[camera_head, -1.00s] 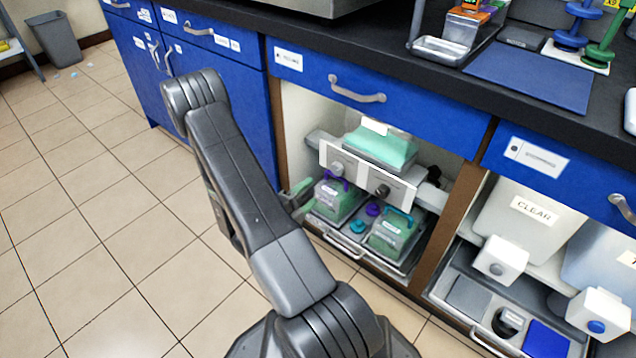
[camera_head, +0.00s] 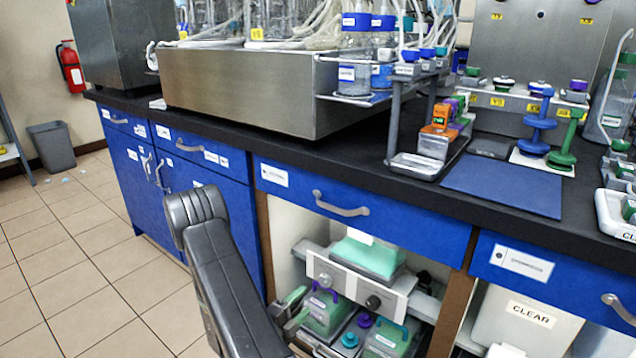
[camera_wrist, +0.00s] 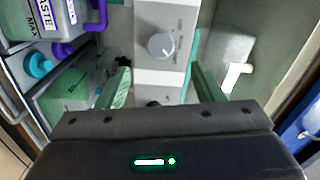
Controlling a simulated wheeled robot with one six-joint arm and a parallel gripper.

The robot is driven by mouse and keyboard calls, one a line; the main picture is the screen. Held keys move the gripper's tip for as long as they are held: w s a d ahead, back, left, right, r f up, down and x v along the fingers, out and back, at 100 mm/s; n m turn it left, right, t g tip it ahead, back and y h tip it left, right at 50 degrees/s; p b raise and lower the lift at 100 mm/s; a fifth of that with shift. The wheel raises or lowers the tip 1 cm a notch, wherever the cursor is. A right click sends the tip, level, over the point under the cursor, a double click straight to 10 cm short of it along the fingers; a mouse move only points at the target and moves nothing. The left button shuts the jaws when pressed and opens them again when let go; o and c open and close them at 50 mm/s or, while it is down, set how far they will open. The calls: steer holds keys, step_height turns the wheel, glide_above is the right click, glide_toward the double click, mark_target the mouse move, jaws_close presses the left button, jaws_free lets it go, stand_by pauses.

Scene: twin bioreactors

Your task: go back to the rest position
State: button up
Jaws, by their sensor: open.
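My gripper (camera_head: 296,308) is at the mouth of the open cabinet bay below the counter, partly hidden by my own arm in the head view. In the wrist view its two green fingers (camera_wrist: 162,85) are spread, with nothing held between them. Beyond them is a white panel (camera_wrist: 165,14) with a grey round knob (camera_wrist: 161,45). A container with a waste label (camera_wrist: 32,20) and purple handle is at the upper left of the wrist view. The same bay shows a green-filled container (camera_head: 322,312) and a mint-topped box (camera_head: 368,256) in the head view.
The blue drawer (camera_head: 350,205) with its grey handle lies above the bay. The black counter (camera_head: 385,178) carries a steel housing, bottles and a blue mat (camera_head: 503,187). A grey bin (camera_head: 51,146) stands far left. The tiled floor (camera_head: 75,270) at left is mostly clear.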

mark_target(323, 282)
steer(key=b+x, duration=0.2)
steer(key=x, duration=0.7)
steer(key=shift+w+d, duration=0.15)
steer(key=shift+w, duration=0.05)
